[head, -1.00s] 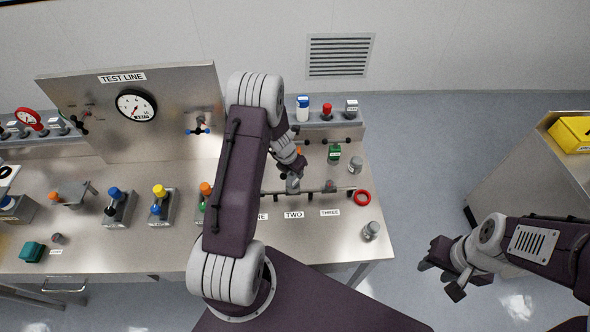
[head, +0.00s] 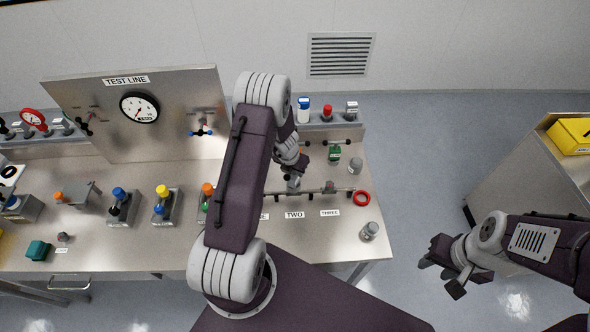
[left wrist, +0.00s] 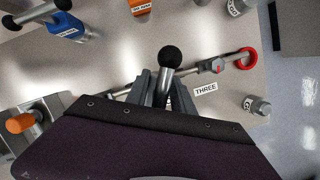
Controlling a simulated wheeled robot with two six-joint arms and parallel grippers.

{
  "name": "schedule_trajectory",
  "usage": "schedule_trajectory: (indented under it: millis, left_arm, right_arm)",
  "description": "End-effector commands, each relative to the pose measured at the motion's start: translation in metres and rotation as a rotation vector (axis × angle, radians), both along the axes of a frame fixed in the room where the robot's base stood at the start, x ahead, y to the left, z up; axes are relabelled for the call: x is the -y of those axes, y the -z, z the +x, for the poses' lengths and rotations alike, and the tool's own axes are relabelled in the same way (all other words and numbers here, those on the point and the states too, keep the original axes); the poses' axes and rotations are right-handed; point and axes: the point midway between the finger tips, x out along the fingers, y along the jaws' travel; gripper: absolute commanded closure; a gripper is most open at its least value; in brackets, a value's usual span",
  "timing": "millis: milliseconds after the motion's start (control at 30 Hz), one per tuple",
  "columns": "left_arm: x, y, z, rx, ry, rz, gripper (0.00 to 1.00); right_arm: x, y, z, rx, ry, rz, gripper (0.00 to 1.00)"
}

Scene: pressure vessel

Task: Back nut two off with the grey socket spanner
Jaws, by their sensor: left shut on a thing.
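My left gripper (left wrist: 160,92) is shut on a grey metal shaft with a black ball end (left wrist: 171,57), which looks like the handle of the grey socket spanner. In the head view my left gripper (head: 293,182) is low over the clamp bar (head: 310,192), just behind the label TWO (head: 294,215). Nut two and the spanner's socket end are hidden under the gripper, so I cannot tell whether they are engaged. The nut by label THREE (left wrist: 205,88) shows a red mark (left wrist: 217,66). My right gripper (head: 445,268) is open and empty, right of the bench.
A red ring (head: 361,198) lies at the bar's right end. Grey cylinders (head: 355,164) and (head: 369,231) stand near it. Blue (left wrist: 66,26) and orange (left wrist: 140,7) tools show in the wrist view. Valve blocks (head: 164,204) stand left.

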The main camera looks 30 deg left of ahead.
Motion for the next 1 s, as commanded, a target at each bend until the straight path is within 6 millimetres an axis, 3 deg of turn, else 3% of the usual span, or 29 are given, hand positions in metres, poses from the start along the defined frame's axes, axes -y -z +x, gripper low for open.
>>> schedule_trajectory:
  millis: [33,533,1000]
  left_arm:
    - [-0.001,-0.009,0.001,0.003,-0.001,0.002,1.00]
    - [0.000,-0.042,0.001,0.002,0.001,0.001,1.00]
    - [-0.001,-0.062,0.001,0.002,0.001,0.001,1.00]
  right_arm:
    - [0.000,-0.008,0.000,0.000,0.000,0.000,0.60]
    - [0.000,-0.043,0.000,0.000,0.000,0.000,0.60]
    - [0.000,-0.054,0.000,0.000,0.000,0.000,0.60]
